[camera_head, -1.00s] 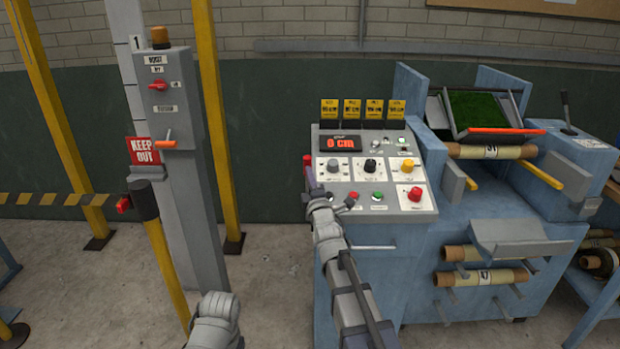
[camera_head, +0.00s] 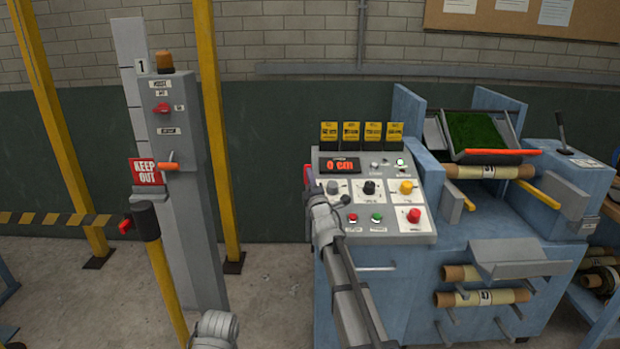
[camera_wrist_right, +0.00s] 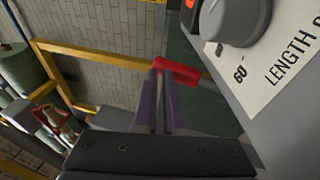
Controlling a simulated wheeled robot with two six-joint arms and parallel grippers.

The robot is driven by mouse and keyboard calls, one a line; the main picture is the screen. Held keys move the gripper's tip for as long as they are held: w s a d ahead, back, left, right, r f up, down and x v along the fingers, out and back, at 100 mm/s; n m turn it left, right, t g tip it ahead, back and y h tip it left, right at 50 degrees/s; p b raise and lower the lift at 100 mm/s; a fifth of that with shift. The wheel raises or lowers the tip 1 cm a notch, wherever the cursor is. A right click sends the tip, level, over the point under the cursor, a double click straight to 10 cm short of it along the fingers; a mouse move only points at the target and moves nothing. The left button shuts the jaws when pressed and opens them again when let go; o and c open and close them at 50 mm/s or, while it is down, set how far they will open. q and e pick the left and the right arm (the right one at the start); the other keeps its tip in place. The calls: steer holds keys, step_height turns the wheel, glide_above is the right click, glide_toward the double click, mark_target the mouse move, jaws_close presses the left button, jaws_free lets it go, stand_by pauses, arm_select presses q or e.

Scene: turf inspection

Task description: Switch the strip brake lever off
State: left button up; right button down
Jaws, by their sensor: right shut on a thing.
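My right gripper (camera_head: 309,180) is at the left side of the grey control console (camera_head: 425,239). In the right wrist view its purple fingers (camera_wrist_right: 160,78) are closed together on a red handle (camera_wrist_right: 178,68) beside the console. In the head view the fingers mostly hide this handle. A black upright lever (camera_head: 561,124) stands on the blue machine at the right. I cannot read which of these is labelled strip brake. My left arm shows only as a grey link at the bottom; its gripper is out of view.
The console has knobs, buttons and a red display (camera_head: 343,165) reading 0 cm. At left stand a grey post box (camera_head: 182,140) with an orange lever (camera_head: 168,166), yellow posts and a striped barrier (camera_head: 50,219). The floor between the post and console is clear.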

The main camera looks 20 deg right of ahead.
steer(key=s+a+r+p, duration=0.1)
steer(key=s+r+p, duration=0.1)
steer(key=s, duration=1.1)
steer(key=shift+s+r+p, duration=0.35)
steer(key=shift+r+p, duration=0.05)
steer(key=shift+p, duration=0.15)
steer(key=shift+a, duration=0.1)
steer(key=s+a+f+m+g+p, duration=0.2)
steer(key=s+a+f+m+g, duration=0.25)
steer(key=a+f, duration=0.2)
steer(key=s+a+f+m+g+p, duration=0.25)
steer(key=a+f+g, duration=0.25)
steer(key=f, duration=0.3)
steer(key=s+a+f+m+g, duration=0.1)
steer(key=s+a+m+g, duration=0.1)
steer(key=s, duration=0.6)
steer(key=s+a+f+m+g+p, duration=0.1)
steer(key=s+a+f+m+g, duration=0.1)
steer(key=s+g, duration=0.3)
steer(key=s+a+f+m+g+p, duration=0.1)
steer(key=s+a+g, duration=0.3)
steer(key=s, duration=0.8)
steer(key=shift+a+f+m, duration=0.25)
steer(key=shift+f+m, duration=0.45)
steer(key=shift+m, duration=0.2)
